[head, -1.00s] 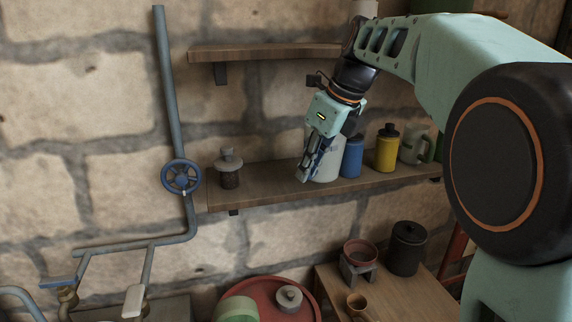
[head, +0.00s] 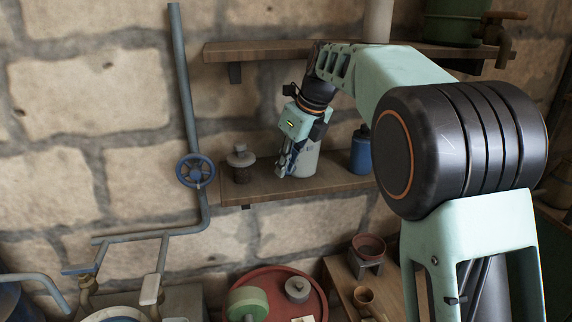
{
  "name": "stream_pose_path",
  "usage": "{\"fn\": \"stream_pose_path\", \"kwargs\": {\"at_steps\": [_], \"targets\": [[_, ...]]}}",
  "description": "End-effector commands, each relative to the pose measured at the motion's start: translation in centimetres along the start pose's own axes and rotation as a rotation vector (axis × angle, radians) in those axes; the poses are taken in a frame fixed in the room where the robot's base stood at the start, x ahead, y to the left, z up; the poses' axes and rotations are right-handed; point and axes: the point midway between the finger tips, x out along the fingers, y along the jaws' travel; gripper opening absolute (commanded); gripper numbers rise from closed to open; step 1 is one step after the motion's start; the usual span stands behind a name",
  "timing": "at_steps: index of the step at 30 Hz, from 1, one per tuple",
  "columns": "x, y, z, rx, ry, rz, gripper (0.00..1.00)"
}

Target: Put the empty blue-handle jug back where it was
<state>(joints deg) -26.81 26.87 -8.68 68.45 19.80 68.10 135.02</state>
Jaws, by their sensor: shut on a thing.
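My gripper (head: 287,168) is in the head view, pointing down at the lower wall shelf (head: 327,184). It is shut on the pale jug (head: 307,158), at the jug's left side. The jug's handle is mostly hidden by the fingers, with only a little blue showing there. The jug is upright at the shelf, between a grey-topped jar and a blue canister. I cannot tell whether its base touches the board. Its inside is not visible.
The grey-topped jar (head: 240,164) stands left of the jug, and the blue canister (head: 361,152) stands right. An upper shelf (head: 265,52) runs above. A blue valve wheel (head: 195,171) is on the wall pipe at left. A red round tray (head: 262,278) is below.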

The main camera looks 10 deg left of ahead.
Motion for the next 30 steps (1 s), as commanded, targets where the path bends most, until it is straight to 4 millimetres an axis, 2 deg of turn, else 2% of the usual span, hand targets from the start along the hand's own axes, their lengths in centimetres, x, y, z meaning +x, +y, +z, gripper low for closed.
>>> {"fn": "stream_pose_path", "kwargs": {"at_steps": [7,8,12,13,23,26,30], "targets": [[0.2,0.0,-0.1,-0.001,-0.001,0.000,0.00],[0.2,0.0,-0.1,-0.001,0.000,0.001,0.13],[0.2,0.0,-0.1,-0.001,0.000,0.001,0.28],[0.2,0.0,-0.1,-0.001,0.000,0.001,0.29],[-0.2,0.0,0.1,-0.001,-0.001,0.000,0.29],[-1.4,0.0,0.1,0.000,-0.002,-0.001,0.29],[-4.2,-0.1,0.1,0.000,-0.004,-0.002,0.29]]}}
